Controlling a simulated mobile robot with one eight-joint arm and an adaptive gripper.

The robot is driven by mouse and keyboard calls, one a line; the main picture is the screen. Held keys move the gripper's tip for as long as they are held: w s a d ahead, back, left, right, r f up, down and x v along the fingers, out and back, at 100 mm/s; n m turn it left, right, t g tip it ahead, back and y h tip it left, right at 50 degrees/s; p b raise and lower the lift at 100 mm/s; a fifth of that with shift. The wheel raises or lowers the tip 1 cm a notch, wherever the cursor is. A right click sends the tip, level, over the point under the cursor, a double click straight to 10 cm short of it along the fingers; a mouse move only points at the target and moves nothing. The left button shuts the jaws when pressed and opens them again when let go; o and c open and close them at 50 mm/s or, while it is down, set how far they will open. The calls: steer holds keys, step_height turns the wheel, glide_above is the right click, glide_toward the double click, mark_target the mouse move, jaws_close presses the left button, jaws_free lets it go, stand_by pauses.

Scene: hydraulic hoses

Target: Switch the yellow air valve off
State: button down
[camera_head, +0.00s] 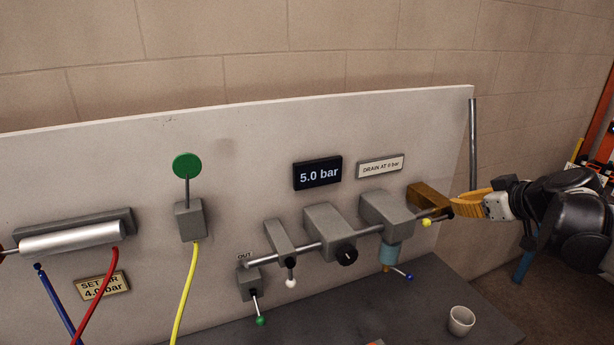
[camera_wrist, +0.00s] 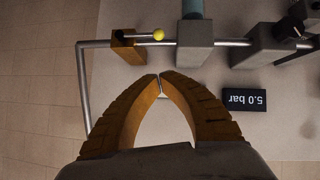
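The yellow air valve is a brass block (camera_head: 422,192) at the right end of the panel's pipe line, with a lever ending in a yellow ball (camera_head: 427,222). In the wrist view the brass block (camera_wrist: 124,47) has its lever, with the yellow ball (camera_wrist: 158,34), lying roughly parallel to the pipe. My gripper (camera_head: 456,206) is just right of the block in the head view. In the wrist view my gripper (camera_wrist: 160,77) has its orange fingertips together, with nothing between them. The tips appear apart from the lever; I cannot tell the exact depth.
A grey unit with a blue bowl (camera_head: 389,254) and blue-tipped lever (camera_head: 409,277) is left of the valve. A display (camera_head: 318,173) reads 5.0 bar. A vertical pipe (camera_head: 473,145) runs by the panel's right edge. A white cup (camera_head: 461,321) stands on the dark bench (camera_head: 430,290).

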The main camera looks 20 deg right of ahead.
steer(key=b, duration=0.2)
glide_above(429, 224)
step_height(429, 224, down, 6)
step_height(429, 224, down, 2)
steer(key=shift+b, duration=0.4)
steer(key=shift+w+d+f, duration=0.1)
steer(key=shift+w+f, duration=0.05)
steer(key=shift+f, duration=0.4)
